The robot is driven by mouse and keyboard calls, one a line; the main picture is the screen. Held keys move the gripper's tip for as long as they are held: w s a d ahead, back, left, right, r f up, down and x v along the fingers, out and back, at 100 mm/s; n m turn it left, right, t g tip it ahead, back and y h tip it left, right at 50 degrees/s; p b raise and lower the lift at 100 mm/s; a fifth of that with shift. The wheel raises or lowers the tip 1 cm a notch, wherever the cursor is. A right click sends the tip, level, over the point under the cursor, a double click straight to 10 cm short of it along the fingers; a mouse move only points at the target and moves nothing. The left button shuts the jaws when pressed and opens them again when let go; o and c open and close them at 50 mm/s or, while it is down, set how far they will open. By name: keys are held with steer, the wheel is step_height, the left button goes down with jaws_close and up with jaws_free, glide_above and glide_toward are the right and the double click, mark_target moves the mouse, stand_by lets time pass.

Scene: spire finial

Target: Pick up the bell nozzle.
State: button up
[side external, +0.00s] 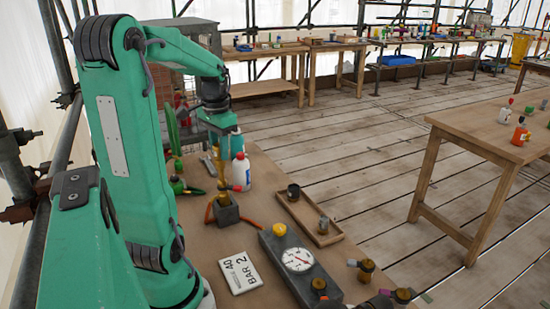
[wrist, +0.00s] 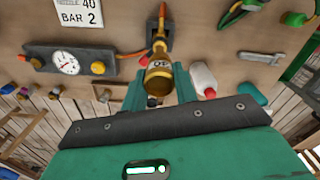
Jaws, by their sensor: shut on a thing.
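The bell nozzle is a brass, bell-shaped piece with a dark marking on its side. In the wrist view the bell nozzle (wrist: 159,72) is between the two green fingers of my gripper (wrist: 160,92), which are shut on it. Its narrow end points up the picture, over a small grey block. In the side view my gripper (side external: 223,160) is above the grey block (side external: 227,213), and a brass part (side external: 224,197) shows just at the block's top. I cannot tell whether the nozzle touches the block.
A gauge box (side external: 298,262) and a "40 BAR 2" card (side external: 240,272) lie nearby on the bench. A white bottle (side external: 241,172) stands close behind my gripper. An orange hose (side external: 250,222) runs by the block.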

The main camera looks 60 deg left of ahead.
steer(key=shift+r, duration=0.15)
steer(key=shift+r, duration=0.6)
steer(key=r, duration=0.3)
steer(key=shift+w+d, duration=0.15)
steer(key=shift+d, duration=0.05)
steer(key=w+d+r, duration=0.3)
steer(key=d+r, duration=0.3)
steer(key=d, duration=0.4)
steer(key=shift+w+d+r, duration=0.25)
steer(key=shift+w, duration=0.15)
steer(key=shift+r, duration=0.3)
steer(key=shift+r, duration=0.35)
steer(key=shift+r, duration=0.7)
steer(key=shift+r, duration=0.35)
